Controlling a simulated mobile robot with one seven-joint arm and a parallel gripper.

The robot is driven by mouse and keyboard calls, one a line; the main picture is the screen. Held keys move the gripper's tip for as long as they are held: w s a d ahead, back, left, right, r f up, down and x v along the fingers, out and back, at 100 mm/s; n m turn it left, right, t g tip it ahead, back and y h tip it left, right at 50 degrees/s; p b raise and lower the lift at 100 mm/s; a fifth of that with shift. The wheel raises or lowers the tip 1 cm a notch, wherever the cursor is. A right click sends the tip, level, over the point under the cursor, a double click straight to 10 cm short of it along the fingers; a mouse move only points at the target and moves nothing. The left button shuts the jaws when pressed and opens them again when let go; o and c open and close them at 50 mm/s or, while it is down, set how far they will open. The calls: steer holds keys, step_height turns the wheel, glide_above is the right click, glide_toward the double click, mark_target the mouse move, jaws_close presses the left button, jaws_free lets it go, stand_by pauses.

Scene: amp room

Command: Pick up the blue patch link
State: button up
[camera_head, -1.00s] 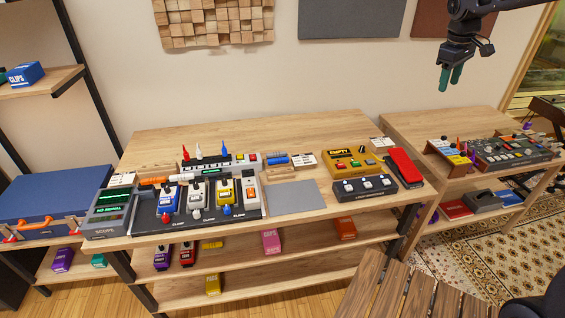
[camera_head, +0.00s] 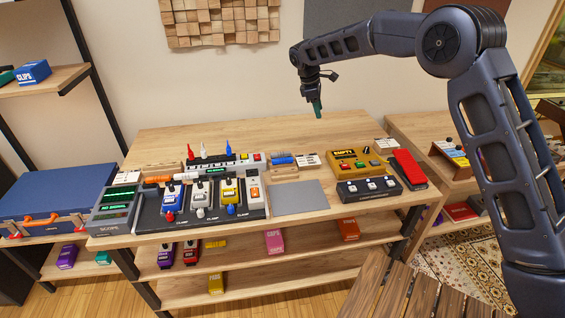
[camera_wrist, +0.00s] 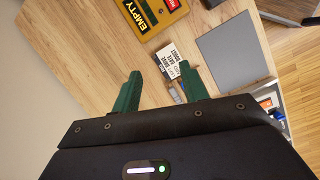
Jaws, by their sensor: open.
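A short blue cylinder (camera_head: 281,160), which looks like the blue patch link, lies in a small wooden holder (camera_head: 291,173) on the workbench, left of a white label card (camera_head: 307,160). My gripper (camera_head: 316,108) hangs above the back of the bench, up and to the right of the holder, apart from everything. In the wrist view its two green fingers (camera_wrist: 161,74) are spread with nothing between them. The same label card (camera_wrist: 171,60) shows just beyond the fingers there. Small parts beside it are partly hidden by the right finger, so I cannot make out the blue link there.
A yellow EMPTY box (camera_head: 350,160), a black footswitch box (camera_head: 368,188) and a red pedal (camera_head: 408,169) stand right of the holder. A grey mat (camera_head: 299,197) lies in front. The bench's back strip is clear.

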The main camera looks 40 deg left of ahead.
mark_target(282, 159)
steer(key=s+a+f+n, duration=0.4)
steer(key=s+a+f, duration=0.8)
steer(key=a+f, duration=0.1)
steer(key=shift+t+h, duration=0.3)
steer(key=shift+w+a+x, duration=0.15)
steer(key=shift+x, duration=2.4)
steer(key=shift+w+a+x, duration=0.1)
steer(key=shift+a+x, duration=0.05)
steer(key=shift+x, duration=2.45)
jaws_close()
